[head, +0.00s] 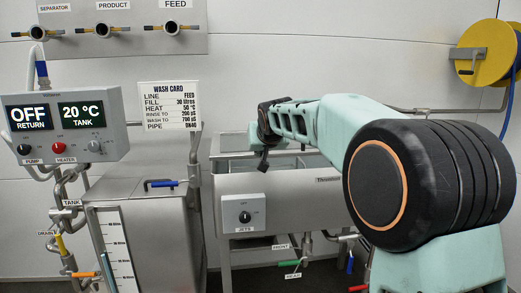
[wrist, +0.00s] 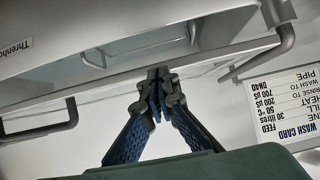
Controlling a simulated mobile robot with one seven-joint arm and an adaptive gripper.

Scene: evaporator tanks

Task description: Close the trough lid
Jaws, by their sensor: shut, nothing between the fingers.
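The long grey steel trough (head: 295,205) stands behind and right of the square tank in the head view. Its upper part shows a pale framed opening (head: 237,142), partly hidden by my arm. I cannot clearly make out the lid or its angle. My gripper (head: 262,166) is over the trough's top, small and dark, fingers downward. In the wrist view my gripper (wrist: 159,80) is shut and empty, its blue fingertips together near a long pale edge (wrist: 130,75) of the metalwork. A dark bar handle (wrist: 50,122) is at lower left there. Contact with the edge cannot be told.
A square steel tank (head: 145,205) with a blue-handled lid stands at front left. A control box (head: 65,125) and wash card (head: 168,105) are above it. A jets box (head: 244,213) is on the trough front, with valves below. A yellow hose reel (head: 483,55) hangs at right.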

